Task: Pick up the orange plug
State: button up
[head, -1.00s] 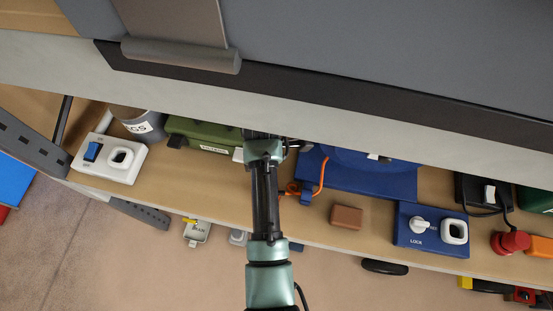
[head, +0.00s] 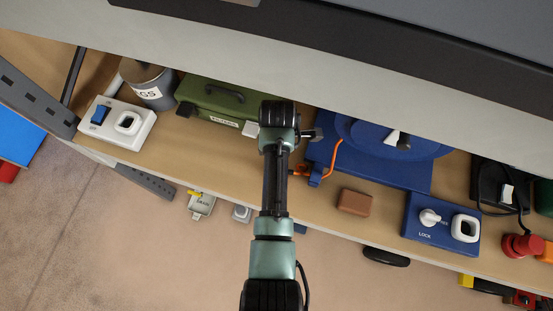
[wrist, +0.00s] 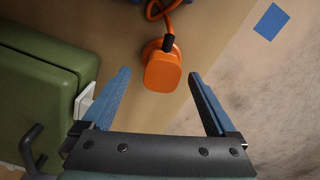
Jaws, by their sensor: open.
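The orange plug (wrist: 163,73) lies on the wooden shelf, with its dark collar and orange cord (wrist: 165,12) running up in the wrist view. My gripper (wrist: 160,75) is open, with blue fingers on either side of the plug in the picture. Nothing is held; I cannot tell how far the fingers are above the plug. In the head view, orange cord (head: 335,155) runs down from the blue reel-like unit (head: 375,173), and an orange piece beside my arm may be part of the plug. My arm hides most of the gripper there.
A green case (head: 215,98) stands left of my arm, close to the left finger in the wrist view (wrist: 40,85). A brown block (head: 354,202) and a blue lock panel (head: 440,222) are to the right. A grey overhang (head: 300,65) covers the shelf's back.

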notch_tip(320, 180, down, 5)
jog(key=b, duration=0.4)
jog(key=shift+s+r, duration=0.15)
jog(key=shift+r, duration=0.1)
jog(key=c, duration=1.4)
